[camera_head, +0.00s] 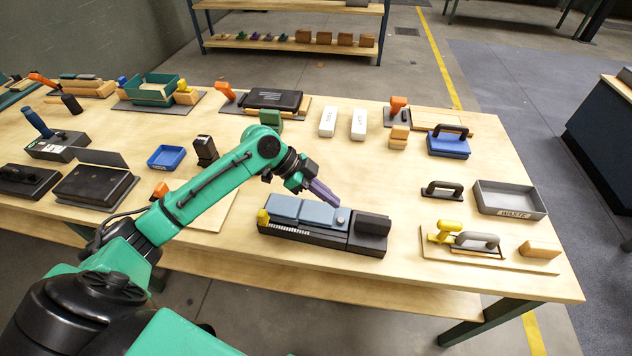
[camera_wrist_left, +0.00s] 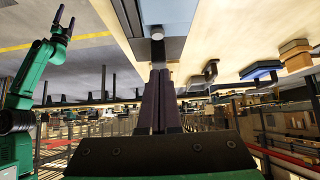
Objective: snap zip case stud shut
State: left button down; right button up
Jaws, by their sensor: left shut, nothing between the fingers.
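The zip case (camera_head: 300,211) is a blue-grey flat case lying on a black base (camera_head: 300,234) near the front middle of the table. A pale round stud (camera_head: 342,215) sits at its right end; the stud also shows in the left wrist view (camera_wrist_left: 157,34). My left gripper (camera_head: 335,202) is shut and empty, its dark purple fingers angled down just above the stud. In the left wrist view its fingertips (camera_wrist_left: 160,72) lie close to the stud; I cannot tell whether they touch. My right gripper (camera_wrist_left: 66,22) is raised away from the table, its fingers apart and empty.
A black block (camera_head: 372,223) stands at the right end of the base. A black-handled float (camera_head: 442,190), a grey waste tray (camera_head: 510,199) and a board with yellow and grey tools (camera_head: 470,245) lie to the right. Two white boxes (camera_head: 343,123) stand behind. The table between is clear.

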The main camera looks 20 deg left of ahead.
aim_at(341, 220)
pick_arm(q)
jog(key=f, duration=0.2)
jog(key=d+f+p, duration=0.1)
jog(key=f, duration=0.1)
jog(key=shift+w+d+f, duration=0.1)
jog(key=shift+w+d, duration=0.05)
jog(key=shift+d, duration=0.05)
jog(key=shift+f, duration=0.65)
pick_arm(e)
jog(key=shift+s+r, duration=0.8)
jog(key=shift+s, duration=0.1)
